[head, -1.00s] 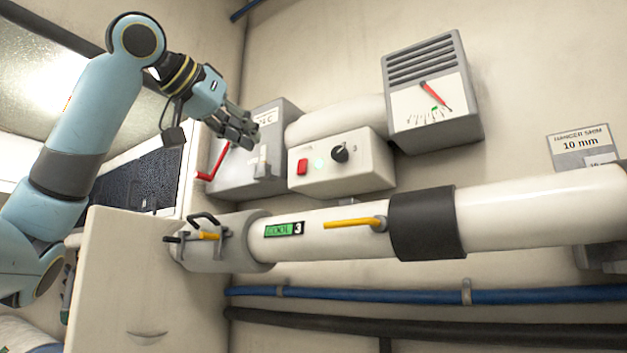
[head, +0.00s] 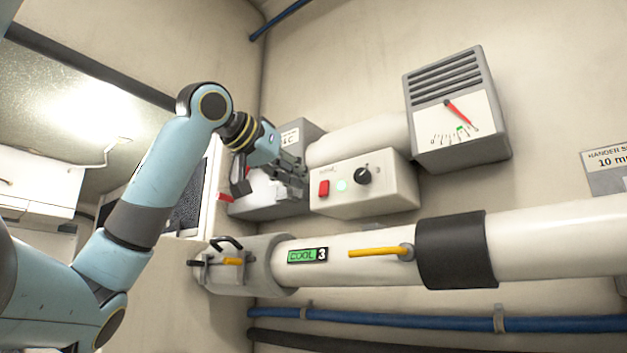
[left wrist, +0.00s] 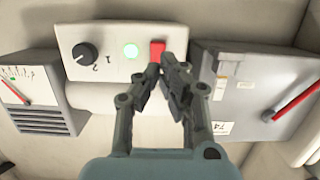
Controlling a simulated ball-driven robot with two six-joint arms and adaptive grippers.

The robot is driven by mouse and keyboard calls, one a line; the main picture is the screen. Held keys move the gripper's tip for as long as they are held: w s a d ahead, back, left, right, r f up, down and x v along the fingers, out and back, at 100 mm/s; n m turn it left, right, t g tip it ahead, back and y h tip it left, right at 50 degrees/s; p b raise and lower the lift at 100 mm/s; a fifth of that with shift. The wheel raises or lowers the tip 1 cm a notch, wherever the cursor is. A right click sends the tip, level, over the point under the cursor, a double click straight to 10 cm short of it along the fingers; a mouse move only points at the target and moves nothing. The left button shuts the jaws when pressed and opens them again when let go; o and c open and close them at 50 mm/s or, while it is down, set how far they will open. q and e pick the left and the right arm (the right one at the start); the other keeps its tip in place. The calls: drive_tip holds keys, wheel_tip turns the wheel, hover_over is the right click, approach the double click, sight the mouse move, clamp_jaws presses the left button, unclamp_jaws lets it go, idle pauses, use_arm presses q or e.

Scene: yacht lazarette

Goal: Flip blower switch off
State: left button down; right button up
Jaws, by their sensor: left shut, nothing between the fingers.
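The blower control box (head: 365,184) is a cream box on the wall in the head view. My left gripper (head: 304,188) is shut and empty, just left of the red switch. In the left wrist view the fingertips (left wrist: 166,68) lie at the lower edge of the red switch (left wrist: 157,49); I cannot tell whether they touch it. My right gripper is not in view.
A grey box (left wrist: 245,90) with a red lever (left wrist: 295,102) stands beside the control box. A vented gauge (head: 458,110) hangs to the right. Below runs a white pipe (head: 540,240) with a yellow handle (head: 375,251) and a green "COOL 3" label (head: 307,255).

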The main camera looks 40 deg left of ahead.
sight(320, 192)
use_arm(q)
drive_tip(key=p+x, duration=0.1)
drive_tip(key=x, duration=0.3)
drive_tip(key=shift+w+a+f, duration=0.1)
drive_tip(key=shift+w+f, duration=0.05)
drive_tip(key=shift+w, duration=0.4)
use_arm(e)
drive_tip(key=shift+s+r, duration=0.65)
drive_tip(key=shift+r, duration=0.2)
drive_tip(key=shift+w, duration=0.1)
use_arm(q)
drive_tip(key=shift+f, duration=0.1)
drive_tip(key=t+b, duration=0.1)
drive_tip(key=b, duration=0.2)
drive_tip(key=f+t+b, duration=0.1)
drive_tip(key=t+b, duration=0.1)
drive_tip(key=b, duration=0.2)
drive_tip(key=shift+w+f, duration=0.2)
drive_tip(key=shift+w, duration=0.1)
drive_tip(key=shift+a+t, duration=0.1)
drive_tip(key=shift+t, duration=0.2)
drive_tip(key=shift+r, duration=0.35)
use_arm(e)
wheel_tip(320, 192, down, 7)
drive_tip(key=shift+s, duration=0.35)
